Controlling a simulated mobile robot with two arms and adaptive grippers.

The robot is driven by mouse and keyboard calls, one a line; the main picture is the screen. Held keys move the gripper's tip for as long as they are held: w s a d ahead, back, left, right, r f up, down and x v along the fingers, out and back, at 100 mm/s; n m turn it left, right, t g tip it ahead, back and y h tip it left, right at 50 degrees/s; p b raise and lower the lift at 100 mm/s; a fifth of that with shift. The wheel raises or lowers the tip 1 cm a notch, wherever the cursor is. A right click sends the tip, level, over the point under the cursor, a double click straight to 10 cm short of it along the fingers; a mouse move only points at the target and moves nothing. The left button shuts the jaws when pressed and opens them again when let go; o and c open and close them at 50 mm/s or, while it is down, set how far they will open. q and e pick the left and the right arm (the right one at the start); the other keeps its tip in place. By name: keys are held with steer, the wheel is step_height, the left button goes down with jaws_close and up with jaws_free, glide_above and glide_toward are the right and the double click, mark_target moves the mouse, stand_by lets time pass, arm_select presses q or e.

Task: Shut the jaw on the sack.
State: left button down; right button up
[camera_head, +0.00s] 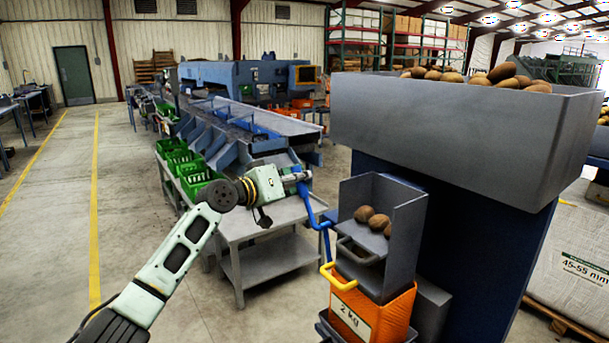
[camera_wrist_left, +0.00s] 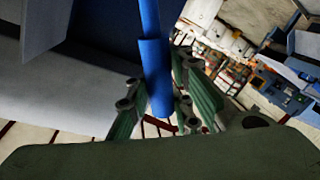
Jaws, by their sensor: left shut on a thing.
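An orange sack (camera_head: 395,309) with a "2 kg" label hangs under a grey chute (camera_head: 409,228) in the head view. A yellow handle (camera_head: 340,284) sits at the sack's upper left. A blue lever (camera_head: 321,218) rises left of the chute and bends toward my left gripper (camera_head: 300,176). My left gripper is shut on the lever's upper end. In the left wrist view the blue lever (camera_wrist_left: 154,65) passes between the green fingers of the left gripper (camera_wrist_left: 163,98). The jaw at the sack's mouth is not clear to see. My right gripper is not in view.
Several potatoes (camera_head: 372,219) lie in the chute below a large grey hopper (camera_head: 455,125), which blocks the right side. A grey table (camera_head: 262,223) and green crates (camera_head: 197,176) stand behind my left arm. The floor (camera_head: 60,235) at the left is clear.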

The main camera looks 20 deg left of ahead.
arm_select(q)
steer(key=shift+w+a+f+n, duration=0.2)
steer(key=shift+a+f+n, duration=0.15)
steer(key=shift+f+n, duration=0.25)
steer(key=shift+f, duration=0.2)
steer(key=c, duration=2.1)
jaws_free()
steer(key=shift+a, duration=0.1)
steer(key=o, duration=0.5)
steer(key=shift+a+r, duration=0.1)
steer(key=shift+a, duration=0.25)
steer(key=shift+o, duration=0.2)
steer(key=shift+r, duration=0.1)
steer(key=shift+d+r, duration=0.1)
steer(key=shift+d, duration=0.05)
steer(key=v, duration=1.2)
steer(key=shift+r, duration=0.1)
